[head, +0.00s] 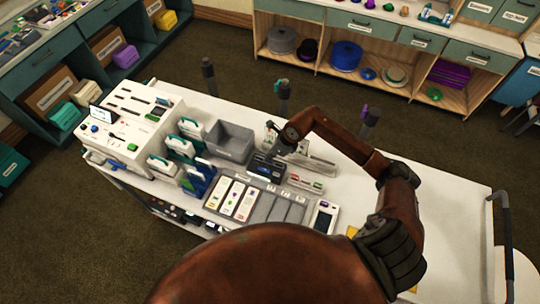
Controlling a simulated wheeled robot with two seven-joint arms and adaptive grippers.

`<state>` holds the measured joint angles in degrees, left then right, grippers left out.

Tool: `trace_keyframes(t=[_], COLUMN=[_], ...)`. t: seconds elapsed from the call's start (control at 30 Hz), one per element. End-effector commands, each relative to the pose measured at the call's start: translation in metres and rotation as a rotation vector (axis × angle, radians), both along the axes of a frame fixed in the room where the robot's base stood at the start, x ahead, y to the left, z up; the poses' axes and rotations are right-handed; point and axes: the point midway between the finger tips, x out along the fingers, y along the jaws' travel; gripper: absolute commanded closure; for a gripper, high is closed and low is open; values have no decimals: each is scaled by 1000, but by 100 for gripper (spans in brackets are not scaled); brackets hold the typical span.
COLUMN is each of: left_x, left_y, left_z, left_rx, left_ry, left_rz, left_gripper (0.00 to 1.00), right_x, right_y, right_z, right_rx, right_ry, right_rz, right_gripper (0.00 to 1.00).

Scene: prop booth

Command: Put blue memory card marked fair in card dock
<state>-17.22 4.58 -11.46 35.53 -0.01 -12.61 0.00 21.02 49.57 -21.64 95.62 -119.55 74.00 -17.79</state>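My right arm reaches in from the lower right over the white cart (420,190). Its gripper (274,143) points down just behind a small black device with a bluish face (265,168), which may be the card dock. The fingers are small and partly hidden, so I cannot tell whether they are open or hold anything. No card marked fair can be read. Blue upright pieces (198,181) stand left of the black device; I cannot tell whether one is the memory card. My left gripper is not in view.
A grey open bin (230,141) stands left of the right gripper. A white console (125,125) fills the cart's left end. A tray of white cards and grey slots (255,203) lies in front, with a handheld device (324,216) beside it. The cart's right part is mostly clear.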

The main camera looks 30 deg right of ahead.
Motion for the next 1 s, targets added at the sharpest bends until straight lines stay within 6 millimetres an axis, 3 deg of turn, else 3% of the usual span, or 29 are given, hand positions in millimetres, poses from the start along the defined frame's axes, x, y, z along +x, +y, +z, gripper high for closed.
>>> trace_keyframes(t=[0.63,1.0], left_x=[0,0], left_y=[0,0], left_z=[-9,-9], left_rx=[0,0], left_ry=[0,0], left_rz=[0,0], left_gripper=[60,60], right_x=[0,0], right_y=[0,0], right_z=[-9,-9], right_rx=[0,1], right_ry=[-2,-2], right_rz=[1,1], right_gripper=[100,75])
